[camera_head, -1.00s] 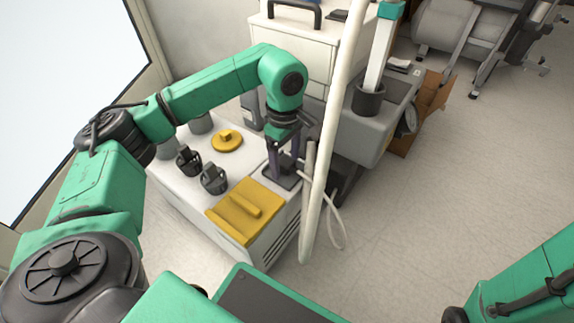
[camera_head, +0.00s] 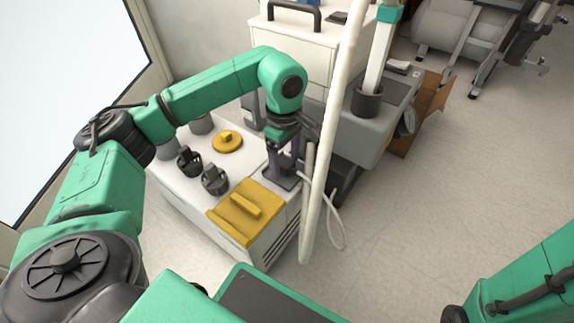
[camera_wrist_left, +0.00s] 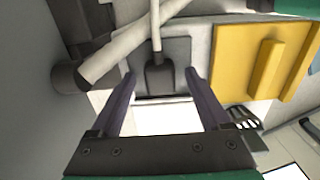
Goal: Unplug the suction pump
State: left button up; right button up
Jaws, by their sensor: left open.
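The white floor unit (camera_head: 170,200) with yellow and dark fittings on top stands at centre left in the head view; I take it as the suction pump. My left gripper (camera_head: 281,176) points down over its right top corner, at a dark grey plate (camera_head: 290,185). In the left wrist view my left gripper (camera_wrist_left: 160,76) is open, with one finger on each side of a dark grey plug (camera_wrist_left: 158,78). A white cable (camera_wrist_left: 155,25) runs from the plug. I see gaps between the plug and both fingers. My right gripper is out of view.
A thick white tube (camera_head: 328,150) stands just right of the left gripper, and a thin cable (camera_head: 337,225) loops to the floor. Dark knobs (camera_head: 214,179) and a yellow lid (camera_head: 247,212) are close by on the unit.

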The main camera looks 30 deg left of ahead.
aim_at(286, 162)
pick_arm(q)
jog(key=shift+p, duration=0.35)
grip_shut()
jog(key=shift+r+p, duration=2.8)
jog(key=shift+r, duration=0.25)
